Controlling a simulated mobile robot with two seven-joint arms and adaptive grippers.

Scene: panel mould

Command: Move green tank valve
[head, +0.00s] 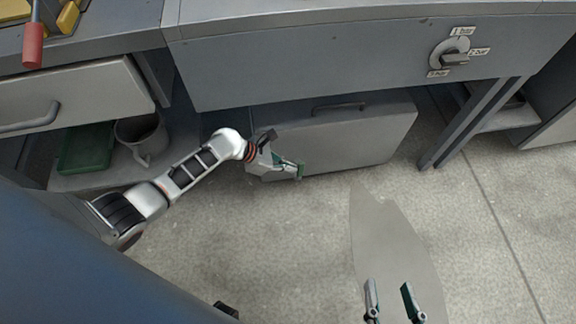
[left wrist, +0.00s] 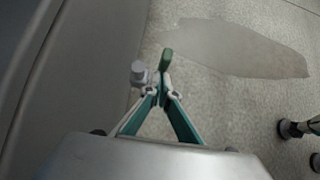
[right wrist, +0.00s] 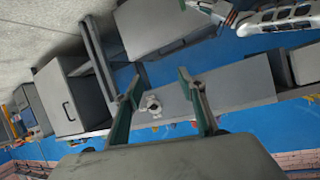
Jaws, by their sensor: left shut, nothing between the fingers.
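My left gripper (head: 299,171) is shut and empty in front of the grey box below the bench. My right gripper (head: 390,287) is open and empty over the floor, well away from the handle.
The grey box (head: 350,135) with a dark handle is below the bench. A green box (head: 86,148) and a grey mug (head: 143,137) stand on the lower shelf at left. A red-handled tool (head: 32,46) is on the left bench. A smooth dark patch (head: 385,230) marks the open floor.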

